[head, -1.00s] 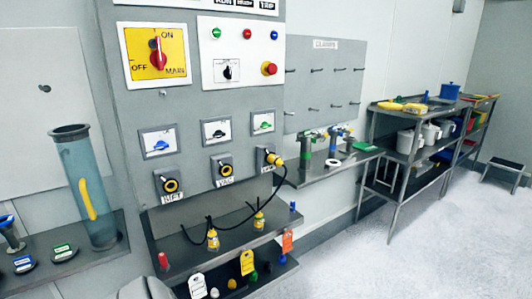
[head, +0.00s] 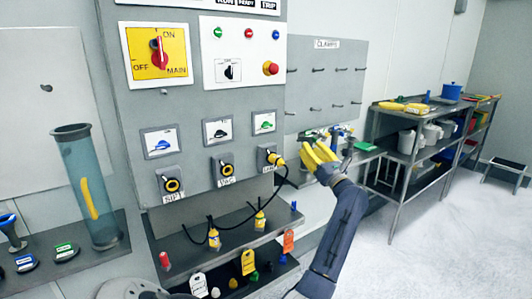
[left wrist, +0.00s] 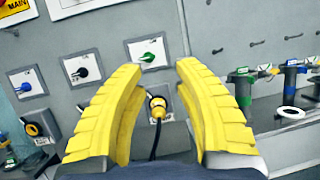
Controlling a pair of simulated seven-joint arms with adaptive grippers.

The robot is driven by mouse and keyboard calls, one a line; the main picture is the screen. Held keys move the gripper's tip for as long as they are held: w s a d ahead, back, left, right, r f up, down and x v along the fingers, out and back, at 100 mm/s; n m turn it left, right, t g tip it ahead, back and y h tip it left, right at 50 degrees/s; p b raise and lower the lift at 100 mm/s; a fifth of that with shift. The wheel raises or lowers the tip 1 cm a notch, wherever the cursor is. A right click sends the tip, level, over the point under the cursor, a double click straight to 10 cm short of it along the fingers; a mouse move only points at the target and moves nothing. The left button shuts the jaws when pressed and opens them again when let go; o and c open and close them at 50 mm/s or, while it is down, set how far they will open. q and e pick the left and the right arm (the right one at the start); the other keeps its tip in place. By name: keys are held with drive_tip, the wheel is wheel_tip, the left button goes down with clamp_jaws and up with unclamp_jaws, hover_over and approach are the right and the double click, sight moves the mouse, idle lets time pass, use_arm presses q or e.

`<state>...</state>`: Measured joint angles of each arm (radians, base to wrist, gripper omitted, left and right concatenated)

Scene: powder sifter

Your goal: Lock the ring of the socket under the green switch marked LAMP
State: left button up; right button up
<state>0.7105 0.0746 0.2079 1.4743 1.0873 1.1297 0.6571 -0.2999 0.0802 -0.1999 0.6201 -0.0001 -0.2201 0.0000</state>
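The green switch (head: 264,122) is on the grey panel, right of a black and a blue switch; it also shows in the left wrist view (left wrist: 150,57). Below it is the LAMP socket (head: 263,153) with a yellow plug (head: 277,160) in it and a black cable hanging down. In the left wrist view the yellow-ringed socket (left wrist: 157,103) and plug lie between my fingers, beyond them. How far the ring is turned is too small to tell. My left gripper (head: 308,152) is open and empty, right of the plug and apart from it. My right gripper is not in view.
Two more yellow-ringed sockets (head: 171,184) (head: 226,168) sit to the left. A shelf (head: 190,241) with yellow plugs on cables is below. A blue cylinder (head: 90,190) stands far left.

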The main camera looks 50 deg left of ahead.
use_arm(q)
drive_tip(key=s+a+f+n+g+h, duration=0.2)
drive_tip(key=s+a+f+n+g, duration=0.1)
drive_tip(key=n, duration=0.3)
drive_tip(key=n+h, duration=0.2)
drive_tip(key=n, duration=0.1)
approach(268, 150)
drive_tip(key=a, duration=0.6)
drive_tip(key=w+a, duration=0.1)
drive_tip(key=a, duration=0.2)
drive_tip(key=shift+a+f, duration=0.1)
drive_tip(key=shift+f, duration=0.05)
clamp_jaws()
